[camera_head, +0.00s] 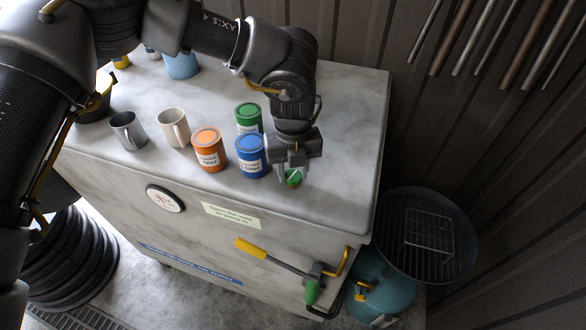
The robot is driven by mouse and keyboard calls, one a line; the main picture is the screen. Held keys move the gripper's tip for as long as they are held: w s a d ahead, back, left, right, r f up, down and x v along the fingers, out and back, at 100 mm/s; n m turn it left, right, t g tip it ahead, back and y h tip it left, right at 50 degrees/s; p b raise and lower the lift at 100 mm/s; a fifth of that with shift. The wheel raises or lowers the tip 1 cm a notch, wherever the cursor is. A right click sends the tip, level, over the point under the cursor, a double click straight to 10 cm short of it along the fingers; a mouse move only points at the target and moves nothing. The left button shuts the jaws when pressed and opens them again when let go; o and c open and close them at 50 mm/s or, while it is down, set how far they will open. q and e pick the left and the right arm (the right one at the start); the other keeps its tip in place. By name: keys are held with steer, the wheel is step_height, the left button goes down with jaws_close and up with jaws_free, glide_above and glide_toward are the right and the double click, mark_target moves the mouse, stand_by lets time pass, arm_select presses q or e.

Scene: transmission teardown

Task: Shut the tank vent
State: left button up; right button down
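The tank is a pale, marbled box (330,110) with a flat top and a round gauge (165,199) on its front. A small green knob with a white mark, which looks like the vent (293,178), sits on the top near the front edge. My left gripper (293,174) points down over this knob, with a finger on either side of it. Whether the fingers press on it cannot be told. The knob's base is partly hidden. My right gripper is not in view.
Blue (252,157), orange (209,150) and green (248,118) cans stand just left of the gripper. A grey mug (128,131) and a white mug (173,128) stand farther left. A yellow-handled lever (252,249) is on the front. The tank top's right side is clear.

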arm_select(q)
steer(key=shift+c, duration=1.2)
steer(key=m+b, duration=0.2)
steer(key=shift+f+b, duration=0.2)
steer(key=shift+b, duration=0.1)
steer(key=m+b, duration=0.2)
steer(key=m, duration=0.2)
steer(key=m+b, duration=0.1)
steer(key=m, duration=0.3)
steer(key=shift+r, duration=0.2)
steer(key=shift+m+b, duration=0.3)
steer(key=shift+m, duration=2.1)
